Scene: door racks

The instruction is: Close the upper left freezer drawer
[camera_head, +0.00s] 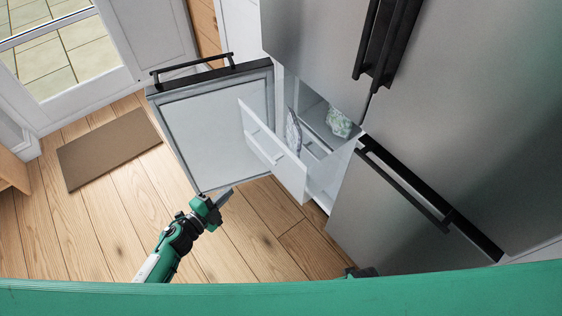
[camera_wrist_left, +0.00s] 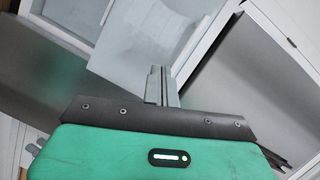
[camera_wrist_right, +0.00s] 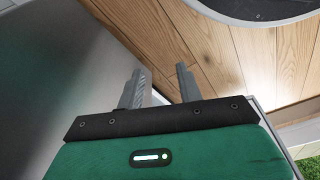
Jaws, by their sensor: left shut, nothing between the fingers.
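The upper left freezer drawer (camera_head: 272,148) is pulled out of the fridge-freezer, its white front with a pale handle bar facing left. A pale green item (camera_head: 339,122) and a greyish bag (camera_head: 293,131) show in the freezer area; I cannot tell which compartment holds each. My left gripper (camera_head: 226,195) is shut and empty, left of and nearer than the drawer front, apart from it in the picture. Its closed fingers (camera_wrist_left: 162,86) point at pale panels in the left wrist view. My right gripper (camera_wrist_right: 160,88) is open and empty, with floor boards beyond its fingers.
The left freezer door (camera_head: 215,125) stands swung open, left of the drawer. A brown mat (camera_head: 108,148) lies on the wooden floor (camera_head: 120,225) by a glazed door. Floor around my left arm is clear.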

